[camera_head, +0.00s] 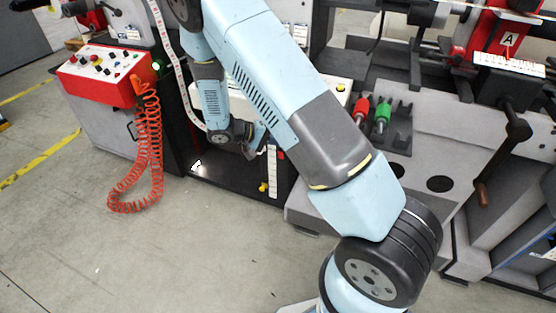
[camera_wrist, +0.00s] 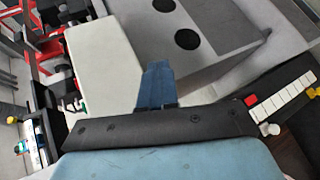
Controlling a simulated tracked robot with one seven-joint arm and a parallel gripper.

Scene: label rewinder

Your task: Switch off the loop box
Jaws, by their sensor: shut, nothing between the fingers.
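The likely loop box is a dark, open-fronted box (camera_head: 230,180) low on the machine, left of centre in the head view. A white marked strip (camera_head: 274,170) hangs at its right, with a small yellow knob (camera_head: 263,187) beside it. I cannot tell which part is the switch. My gripper (camera_head: 257,140) is shut and empty above the dark box; its blue fingers show in the wrist view (camera_wrist: 158,82), apart from the knob.
A red control box (camera_head: 105,75) with a coiled orange cable (camera_head: 148,150) stands at the left. Red and green handles (camera_head: 382,115) sit in a dark holder at the right. A crank handle (camera_head: 490,165) sticks out further right. Floor at the lower left is clear.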

